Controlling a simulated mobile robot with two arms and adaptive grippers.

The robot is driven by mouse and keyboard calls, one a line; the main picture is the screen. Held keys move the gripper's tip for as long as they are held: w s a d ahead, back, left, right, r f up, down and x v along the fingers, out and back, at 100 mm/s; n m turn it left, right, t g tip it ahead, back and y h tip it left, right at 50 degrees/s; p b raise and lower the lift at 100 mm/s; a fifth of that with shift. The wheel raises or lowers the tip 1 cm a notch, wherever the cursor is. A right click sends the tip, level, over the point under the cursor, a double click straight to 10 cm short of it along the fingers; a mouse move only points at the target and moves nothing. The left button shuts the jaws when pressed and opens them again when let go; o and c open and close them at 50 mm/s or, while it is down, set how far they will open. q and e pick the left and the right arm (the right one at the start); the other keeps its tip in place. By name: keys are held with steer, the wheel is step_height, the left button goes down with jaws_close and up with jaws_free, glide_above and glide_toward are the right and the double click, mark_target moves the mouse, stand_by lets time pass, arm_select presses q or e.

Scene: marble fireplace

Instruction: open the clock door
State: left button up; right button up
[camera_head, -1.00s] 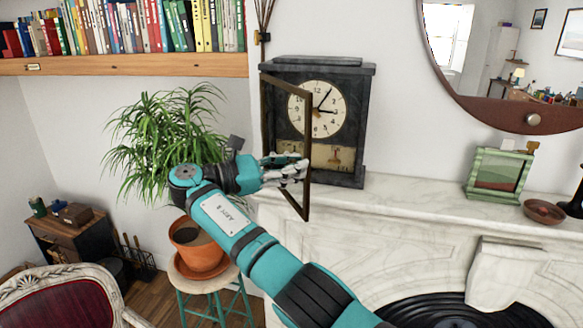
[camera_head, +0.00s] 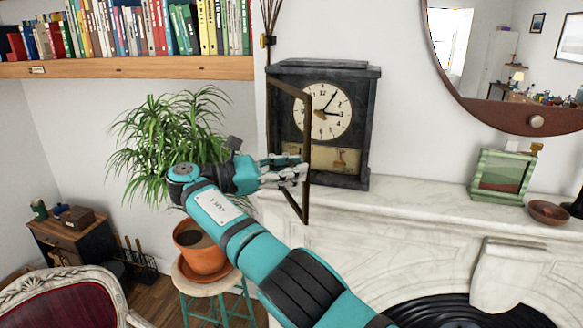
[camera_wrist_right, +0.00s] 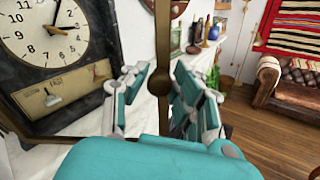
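The dark clock (camera_head: 356,120) stands upright on the marble mantel, its dial and lower panel facing out. Its door (camera_head: 307,130), a thin brown frame, is hinged at the clock's left side and stands swung well out from the front. My right gripper (camera_head: 292,173) is at the free edge of the door. In the right wrist view, the door's edge bar (camera_wrist_right: 161,35) with its round knob passes between the two spread fingers (camera_wrist_right: 158,95). Gaps show on both sides of the bar, so the gripper looks open around it. My left gripper is not in view.
A leafy plant (camera_head: 165,140) in an orange pot (camera_head: 204,254) stands on a stool left of my arm. A bookshelf (camera_head: 150,66) is above it. A green picture frame (camera_head: 499,175) and a brown bowl (camera_head: 548,212) stand right on the mantel (camera_head: 420,200).

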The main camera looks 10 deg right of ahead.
mark_target(304, 120)
steer(key=o, duration=0.3)
steer(key=shift+r, duration=0.1)
step_height(304, 120, up, 10)
steer(key=shift+f, duration=0.1)
steer(key=shift+c, duration=0.2)
